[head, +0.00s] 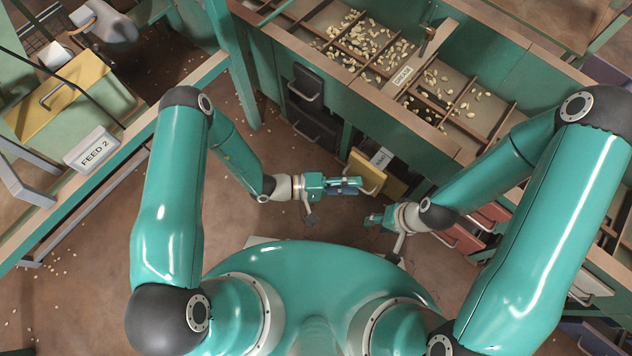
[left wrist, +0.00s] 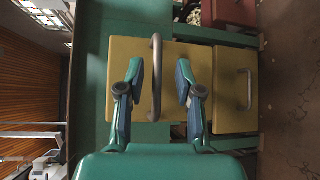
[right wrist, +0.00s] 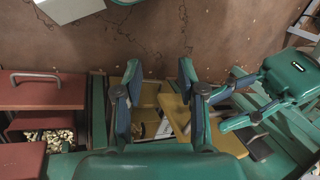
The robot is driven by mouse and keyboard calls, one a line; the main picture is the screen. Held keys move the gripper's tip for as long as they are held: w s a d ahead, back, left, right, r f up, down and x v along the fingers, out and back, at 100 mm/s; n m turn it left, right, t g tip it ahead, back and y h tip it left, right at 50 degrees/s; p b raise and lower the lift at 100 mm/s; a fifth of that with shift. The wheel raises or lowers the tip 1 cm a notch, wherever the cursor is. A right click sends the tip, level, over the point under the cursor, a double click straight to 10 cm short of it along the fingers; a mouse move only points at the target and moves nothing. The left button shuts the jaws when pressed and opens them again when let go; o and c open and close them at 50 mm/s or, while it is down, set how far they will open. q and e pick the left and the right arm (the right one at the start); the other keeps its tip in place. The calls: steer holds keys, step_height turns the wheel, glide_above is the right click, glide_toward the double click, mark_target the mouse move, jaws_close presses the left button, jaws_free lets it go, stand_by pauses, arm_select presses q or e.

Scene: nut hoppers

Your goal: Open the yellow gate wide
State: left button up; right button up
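The yellow gate (head: 394,187) is on the green hopper front, right of my left gripper in the head view. In the left wrist view the yellow panel (left wrist: 190,58) fills the middle, with its grey bar handle (left wrist: 156,90) between the fingers. My left gripper (head: 357,186) is open, its fingers (left wrist: 160,72) on either side of the handle with gaps showing. A second yellow panel (left wrist: 232,100) with a handle is beside it. My right gripper (head: 370,220) is open and empty, its fingers (right wrist: 160,70) over yellow panels (right wrist: 176,110) in the right wrist view.
Red drawers (head: 462,238) sit right of the yellow gate; one (right wrist: 35,92) shows nuts beneath it in the right wrist view. Dark drawers (head: 307,85) are to its left. Nut trays (head: 400,75) lie above. Floor between the benches is mostly clear.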

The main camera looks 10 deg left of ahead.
arm_select(q)
steer(key=v, duration=1.1)
steer(key=shift+s, duration=0.15)
steer(key=shift+f, duration=0.1)
steer(key=s+a+f+m+g+y, duration=0.2)
steer(key=s+g+y, duration=0.2)
steer(key=s+y, duration=0.15)
steer(key=s+a+f+m+g+y, duration=0.1)
steer(key=s+a+f+g+y, duration=0.25)
steer(key=s+y, duration=0.2)
steer(key=w+r+t+y, duration=0.1)
steer(key=w+r+t, duration=0.2)
steer(key=w+t, duration=0.1)
step_height(320, 180, up, 30)
steer(key=p, duration=2.9)
steer(key=shift+w+f+n, duration=0.15)
steer(key=shift+w+n, duration=0.25)
